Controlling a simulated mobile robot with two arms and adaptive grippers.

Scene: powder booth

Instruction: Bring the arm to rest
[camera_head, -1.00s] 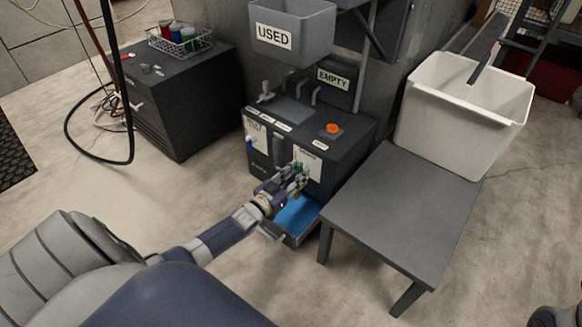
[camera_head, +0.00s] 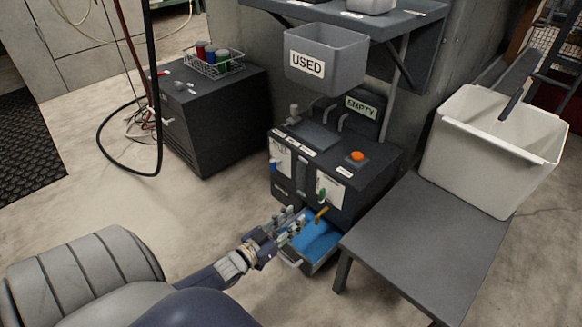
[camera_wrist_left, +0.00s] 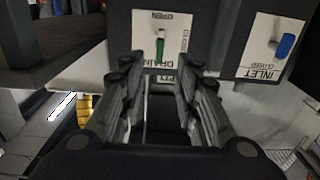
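My left gripper (camera_head: 297,222) is low in front of the dark machine (camera_head: 335,160), left of its drain panel. In the left wrist view my left gripper (camera_wrist_left: 160,75) has its two fingers apart with nothing held between them. The green drain handle (camera_head: 323,194) stands roughly upright on its white panel, apart from the fingers. It also shows beyond the fingertips in the left wrist view (camera_wrist_left: 160,46). The blue inlet handle (camera_head: 273,166) is on the other panel and shows in the left wrist view (camera_wrist_left: 286,45). My right gripper is not in view.
A blue-bottomed tray (camera_head: 292,258) sits below the brass spout (camera_head: 321,214), close to my left gripper. A grey table (camera_head: 425,245) bears a white bin (camera_head: 480,165) at right. A USED bin (camera_head: 325,60) hangs above.

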